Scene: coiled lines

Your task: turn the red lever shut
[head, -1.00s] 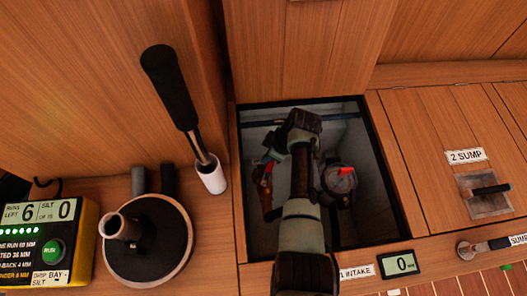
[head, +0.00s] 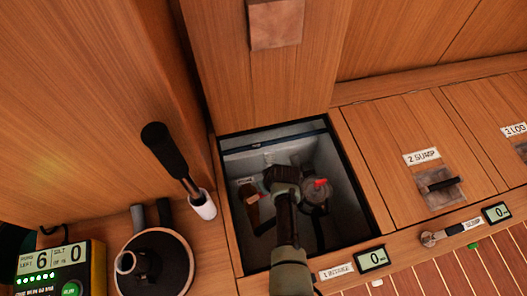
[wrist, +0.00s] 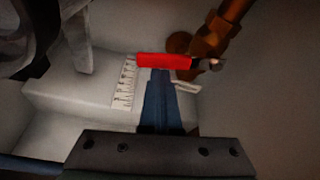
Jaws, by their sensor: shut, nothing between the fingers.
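The red lever (wrist: 165,61) lies crosswise in the wrist view, its right end at a metal pivot beside a brown-orange pipe fitting (wrist: 215,40). My gripper (wrist: 161,72) is shut, with nothing between its fingers. Its fingertips are at the lever's lower edge in the picture; I cannot tell whether they touch it. In the head view my arm reaches down into the open intake bay (head: 232,150), and its wrist hides the fingertips. A small red part (head: 320,183) shows on a round fitting right of the wrist; I cannot tell whether it is the lever.
The bay's walls and a dark hose (wrist: 35,40) stand close around my gripper. A white ruled scale (wrist: 125,84) is left of the fingers. Outside the bay are a black-handled tool (head: 165,150), a round coiled unit (head: 150,262) and the closed sump hatch (head: 400,135).

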